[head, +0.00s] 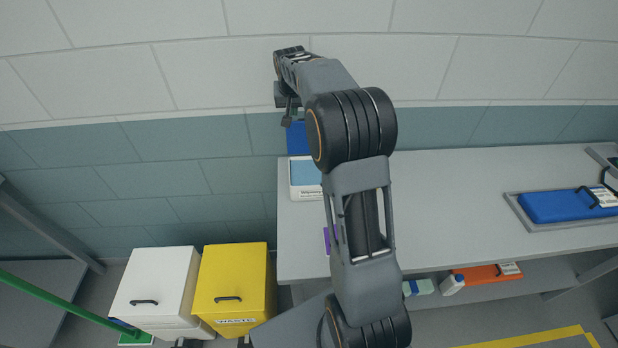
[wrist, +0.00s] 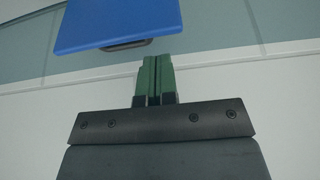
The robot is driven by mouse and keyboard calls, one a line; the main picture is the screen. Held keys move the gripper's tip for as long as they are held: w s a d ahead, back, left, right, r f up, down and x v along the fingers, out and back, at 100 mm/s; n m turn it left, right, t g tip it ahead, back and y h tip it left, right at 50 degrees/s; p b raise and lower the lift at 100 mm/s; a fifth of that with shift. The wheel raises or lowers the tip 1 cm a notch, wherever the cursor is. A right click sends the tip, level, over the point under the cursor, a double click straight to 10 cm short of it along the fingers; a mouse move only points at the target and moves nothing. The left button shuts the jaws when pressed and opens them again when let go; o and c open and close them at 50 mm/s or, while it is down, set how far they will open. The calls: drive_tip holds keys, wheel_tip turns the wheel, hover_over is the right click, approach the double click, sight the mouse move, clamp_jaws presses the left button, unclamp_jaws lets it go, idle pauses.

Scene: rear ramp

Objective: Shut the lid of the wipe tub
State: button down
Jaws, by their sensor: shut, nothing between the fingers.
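The wipe tub (head: 305,193) is a white box with a pale blue upper part and a label, at the left end of the grey bench. Its blue lid (head: 297,138) stands raised at the back of the tub, against the wall, partly hidden by my arm. In the wrist view the blue lid (wrist: 118,20) fills the upper left, with a dark tab on its near edge. My gripper (head: 286,122) is above the tub near the top of the lid. In the wrist view its green fingers (wrist: 155,68) are together and empty, just short of the lid's edge; contact is unclear.
The bench (head: 430,200) is clear in the middle. A blue case (head: 555,205) in a grey tray lies at right. A purple item (head: 327,240) is partly behind my arm. A white bin (head: 155,280) and yellow waste bin (head: 235,275) stand left. An orange item (head: 475,275) sits below.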

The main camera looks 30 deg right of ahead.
drive_tip(key=shift+f+b, duration=0.9)
drive_tip(key=shift+f, duration=0.3)
idle(0.6)
drive_tip(key=shift+s+a, duration=0.1)
drive_tip(key=shift+s, duration=0.1)
drive_tip(key=shift+s+a+f+b, duration=0.15)
drive_tip(key=shift+s+b, duration=0.15)
drive_tip(key=shift+b, duration=0.25)
drive_tip(key=shift+s+a+f+b, duration=0.15)
drive_tip(key=shift+s+a+b, duration=0.05)
drive_tip(key=shift+s+b, duration=0.4)
drive_tip(key=shift+s+a+f+b, duration=0.1)
drive_tip(key=shift+s+a+b, duration=0.05)
drive_tip(key=shift+s+b, duration=0.15)
drive_tip(key=shift+s+a+f+b, duration=0.15)
drive_tip(key=shift+s+a+b, duration=0.1)
drive_tip(key=shift+s+b, duration=0.3)
drive_tip(key=shift+s+a+f+b, duration=0.1)
drive_tip(key=shift+s+a+b, duration=0.1)
drive_tip(key=shift+s+b, duration=0.3)
drive_tip(key=shift+s+r, duration=0.1)
drive_tip(key=shift+r, duration=0.05)
wheel_tip(320, 180, up, 7)
drive_tip(key=p, duration=0.5)
drive_tip(key=shift+p, duration=0.35)
drive_tip(key=shift+f, duration=0.2)
idle(0.5)
